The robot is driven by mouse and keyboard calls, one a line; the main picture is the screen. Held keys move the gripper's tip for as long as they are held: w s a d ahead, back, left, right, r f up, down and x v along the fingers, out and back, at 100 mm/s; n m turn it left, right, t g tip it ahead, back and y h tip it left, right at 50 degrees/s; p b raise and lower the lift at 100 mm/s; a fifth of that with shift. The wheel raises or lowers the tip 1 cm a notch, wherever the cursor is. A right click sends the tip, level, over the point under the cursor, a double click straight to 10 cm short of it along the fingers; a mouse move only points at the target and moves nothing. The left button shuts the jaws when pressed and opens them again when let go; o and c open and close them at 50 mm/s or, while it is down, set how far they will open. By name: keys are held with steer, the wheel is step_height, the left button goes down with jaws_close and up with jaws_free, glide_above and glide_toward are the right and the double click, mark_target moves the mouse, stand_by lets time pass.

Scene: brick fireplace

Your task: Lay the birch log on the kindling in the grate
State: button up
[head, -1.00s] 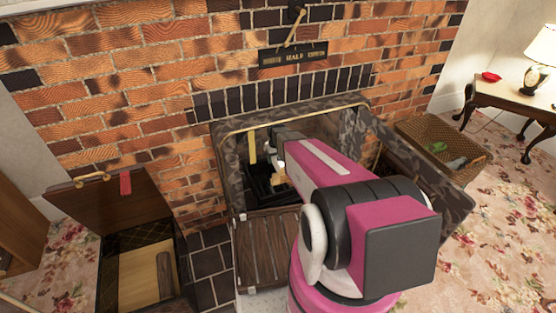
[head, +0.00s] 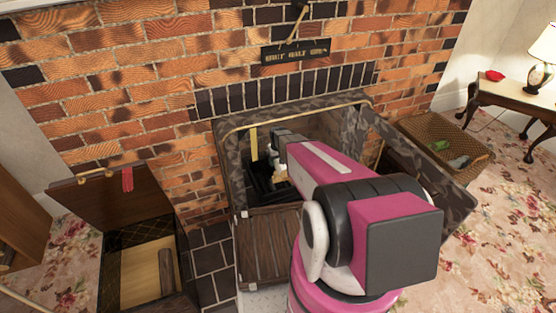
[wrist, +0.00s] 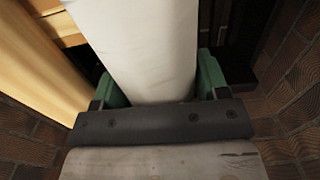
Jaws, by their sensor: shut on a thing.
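The white birch log (wrist: 140,45) fills the middle of the wrist view, between the green finger pads of my gripper (wrist: 155,82), which is shut on it. The log runs up out of the top of the picture, so its far end is hidden. In the head view my arm reaches into the fireplace opening and largely hides gripper and log. The black grate (head: 258,186) shows partly inside, left of my arm. Pale wood (wrist: 30,55) lies left of the log in the wrist view; I cannot tell whether it is kindling or whether the log touches it.
Dark brick walls (wrist: 292,90) flank the gripper. The patterned surround (head: 235,165) frames the opening, with an open panel at its right. A wicker basket (head: 475,148) stands right. An open lidded box (head: 112,270) holding a log (head: 166,272) stands left.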

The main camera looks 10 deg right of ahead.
steer(key=shift+f, duration=0.65)
steer(key=o, duration=1.3)
steer(key=shift+o, duration=0.2)
